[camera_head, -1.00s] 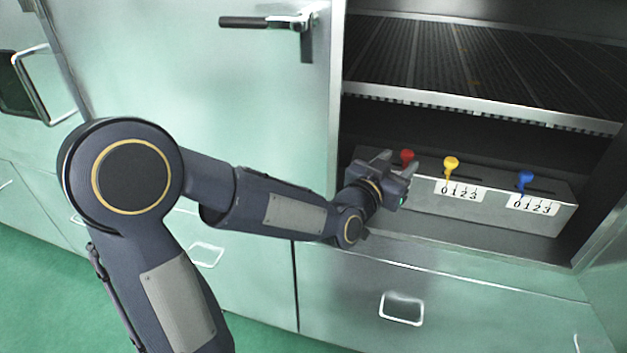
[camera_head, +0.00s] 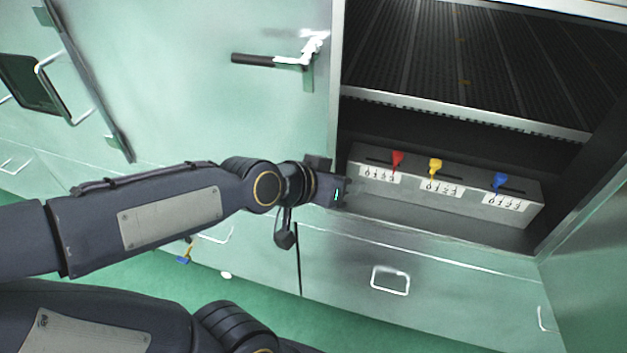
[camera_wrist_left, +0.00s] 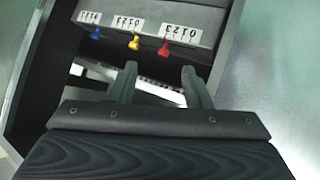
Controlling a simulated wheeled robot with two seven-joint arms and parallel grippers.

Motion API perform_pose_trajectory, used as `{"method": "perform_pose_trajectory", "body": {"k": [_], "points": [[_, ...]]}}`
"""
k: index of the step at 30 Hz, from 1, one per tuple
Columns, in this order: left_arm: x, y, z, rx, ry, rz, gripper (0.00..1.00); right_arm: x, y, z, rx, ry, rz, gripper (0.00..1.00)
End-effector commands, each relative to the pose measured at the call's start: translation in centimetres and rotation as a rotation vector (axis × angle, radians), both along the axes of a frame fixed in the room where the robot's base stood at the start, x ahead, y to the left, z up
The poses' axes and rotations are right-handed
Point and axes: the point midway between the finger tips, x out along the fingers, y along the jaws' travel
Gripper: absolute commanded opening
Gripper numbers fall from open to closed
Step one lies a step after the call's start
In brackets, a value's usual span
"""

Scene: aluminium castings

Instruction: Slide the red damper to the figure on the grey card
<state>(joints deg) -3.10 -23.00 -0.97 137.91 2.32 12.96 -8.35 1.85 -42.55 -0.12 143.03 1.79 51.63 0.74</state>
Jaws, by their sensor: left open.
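The red damper (camera_head: 397,160) is the leftmost of three levers on a grey box inside the open cabinet. It stands near the 3 end of its white 0-to-3 scale (camera_head: 379,176). In the left wrist view the red damper (camera_wrist_left: 164,47) shows upside down beyond the fingers. My left gripper (camera_head: 342,190) is left of the box at the cabinet opening, apart from the damper. Its two fingers (camera_wrist_left: 160,80) are spread and empty. No grey card is visible. My right gripper is not in view.
A yellow lever (camera_head: 434,166) and a blue lever (camera_head: 499,181) stand on the same box (camera_head: 470,207), each with a scale. A mesh shelf (camera_head: 460,70) lies above. The cabinet door (camera_head: 200,110) with a black handle is at left. Small items lie on the green floor.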

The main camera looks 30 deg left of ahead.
Motion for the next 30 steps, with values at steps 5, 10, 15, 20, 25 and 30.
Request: {"method": "perform_pose_trajectory", "body": {"k": [5,10,15,20,25,30], "points": [[-3.4,0.2,2.2,-0.027,0.112,-0.001,0.44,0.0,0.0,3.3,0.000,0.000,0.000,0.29],[-6.2,0.2,2.9,-0.048,0.207,-0.001,0.44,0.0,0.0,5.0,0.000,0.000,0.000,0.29],[-8.0,0.1,3.3,-0.061,0.270,0.000,0.44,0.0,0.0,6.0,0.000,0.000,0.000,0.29],[-8.8,0.1,3.3,-0.065,0.296,0.000,0.44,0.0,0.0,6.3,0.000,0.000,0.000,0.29],[-8.9,0.1,3.2,-0.066,0.299,0.000,0.44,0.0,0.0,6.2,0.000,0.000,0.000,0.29],[-9.3,0.1,3.1,-0.069,0.311,0.001,0.44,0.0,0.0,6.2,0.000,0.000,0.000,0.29]]}}
